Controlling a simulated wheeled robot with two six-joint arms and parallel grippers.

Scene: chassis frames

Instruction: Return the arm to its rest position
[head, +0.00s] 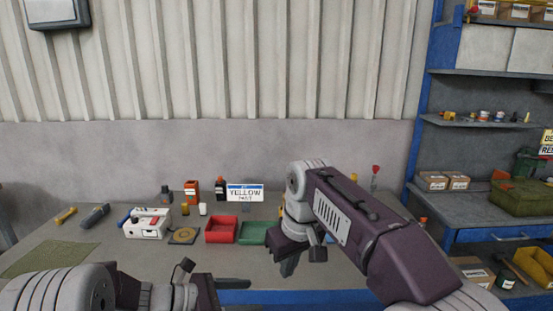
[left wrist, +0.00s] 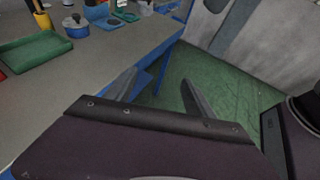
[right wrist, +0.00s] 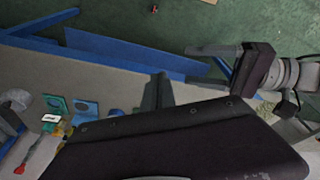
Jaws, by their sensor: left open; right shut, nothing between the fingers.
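My left gripper (head: 236,284) reaches in low in the head view, by the front edge of the workbench. Its two fingers stand apart with nothing between them in the left wrist view (left wrist: 158,92). It also shows at the upper right of the right wrist view (right wrist: 208,66). My right gripper (head: 287,266) points down over the front of the bench, right of centre in the head view. Its fingers are together and empty in the right wrist view (right wrist: 158,92). My right arm hides part of the bench behind it.
The workbench (head: 120,262) carries a red tray (head: 222,231), a green tray (head: 253,233), a white machine (head: 146,223) and a yellow-part sign (head: 245,193). A green mat (head: 48,259) lies at left. A blue-framed shelf (head: 480,128) stands at right. Green floor (left wrist: 225,85) lies beyond the bench edge.

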